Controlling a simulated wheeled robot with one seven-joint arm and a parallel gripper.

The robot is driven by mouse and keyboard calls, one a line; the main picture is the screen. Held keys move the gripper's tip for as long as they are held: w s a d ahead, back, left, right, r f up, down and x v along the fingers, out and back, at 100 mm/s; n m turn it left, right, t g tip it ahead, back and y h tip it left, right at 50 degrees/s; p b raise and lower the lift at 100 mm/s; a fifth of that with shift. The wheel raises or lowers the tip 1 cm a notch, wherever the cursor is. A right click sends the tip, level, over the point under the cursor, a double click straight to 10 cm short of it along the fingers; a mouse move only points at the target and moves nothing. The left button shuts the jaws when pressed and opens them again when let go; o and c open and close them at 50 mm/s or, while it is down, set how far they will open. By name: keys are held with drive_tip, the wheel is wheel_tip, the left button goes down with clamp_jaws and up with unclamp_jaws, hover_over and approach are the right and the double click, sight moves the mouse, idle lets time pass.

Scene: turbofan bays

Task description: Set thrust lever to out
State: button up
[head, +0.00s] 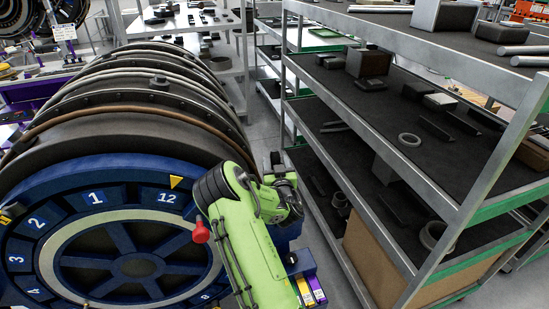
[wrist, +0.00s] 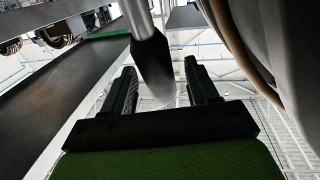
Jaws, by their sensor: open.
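In the wrist view, a metal rod with a dark tapered grip (wrist: 151,62) comes down from the top edge and looks like the thrust lever. Its end lies between the lines of my two open fingers (wrist: 163,92); I cannot tell whether it is inside the jaws or beyond them, and no contact shows. In the head view, my gripper (head: 286,188) is at the end of my green arm, between the engine and the shelving. My arm hides most of what is there, and the lever cannot be made out. The lever's setting cannot be read.
The large engine (head: 120,130) with a blue numbered ring (head: 95,197) fills the left. A red knob (head: 200,232) shows beside my arm. Metal shelving (head: 330,95) with several parts stands close on the right. A narrow strip of floor (head: 262,118) lies between.

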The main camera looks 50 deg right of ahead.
drive_tip(key=shift+x, duration=1.35)
clamp_jaws()
